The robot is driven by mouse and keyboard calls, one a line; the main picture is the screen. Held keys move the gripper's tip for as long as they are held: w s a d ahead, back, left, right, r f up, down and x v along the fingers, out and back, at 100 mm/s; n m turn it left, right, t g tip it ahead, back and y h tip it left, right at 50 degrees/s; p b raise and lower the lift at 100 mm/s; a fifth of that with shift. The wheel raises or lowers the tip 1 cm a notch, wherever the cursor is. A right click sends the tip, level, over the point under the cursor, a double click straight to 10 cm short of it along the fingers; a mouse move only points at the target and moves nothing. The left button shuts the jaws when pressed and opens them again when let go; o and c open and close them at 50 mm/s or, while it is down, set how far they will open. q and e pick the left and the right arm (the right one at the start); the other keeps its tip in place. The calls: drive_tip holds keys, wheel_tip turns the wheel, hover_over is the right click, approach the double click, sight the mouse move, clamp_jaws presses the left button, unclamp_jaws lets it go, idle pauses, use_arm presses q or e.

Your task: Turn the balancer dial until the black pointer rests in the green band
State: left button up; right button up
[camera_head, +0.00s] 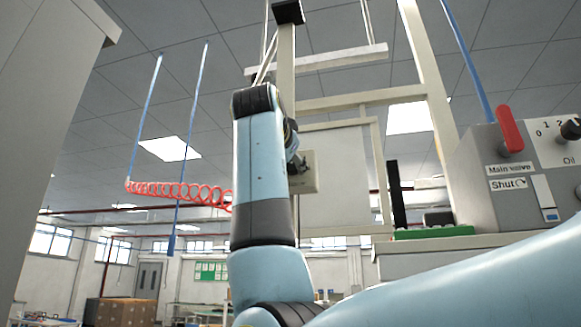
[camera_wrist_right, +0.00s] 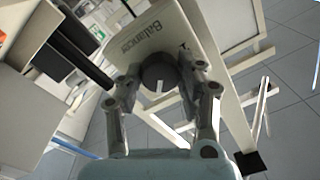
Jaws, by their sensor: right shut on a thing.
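The balancer box (camera_wrist_right: 150,32) is a pale panel lettered "Balancer", with a dark round dial (camera_wrist_right: 158,72) that has a white mark on its face. My right gripper (camera_wrist_right: 160,76) is shut on the dial, one finger on each side. In the head view the pale balancer box (camera_head: 306,176) shows on the frame, partly behind my blue right arm. My right gripper (camera_head: 292,158) is mostly hidden there by its own arm. I cannot make out the black pointer or the green band in either view. My left gripper is not in view.
A grey panel (camera_head: 478,200) with a red lever (camera_head: 510,130) and "Main valve" label stands at the right. A green block (camera_head: 434,232) lies on the bench beside it. A red coiled hose (camera_head: 180,191) hangs left of my arm. Pale frame posts surround the box.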

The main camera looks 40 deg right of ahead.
drive_tip(key=shift+m, duration=0.4)
drive_tip(key=o, duration=1.2)
drive_tip(key=shift+c, duration=0.2)
drive_tip(key=v, duration=0.7)
drive_tip(key=shift+a, duration=0.25)
drive_tip(key=shift+s, duration=0.1)
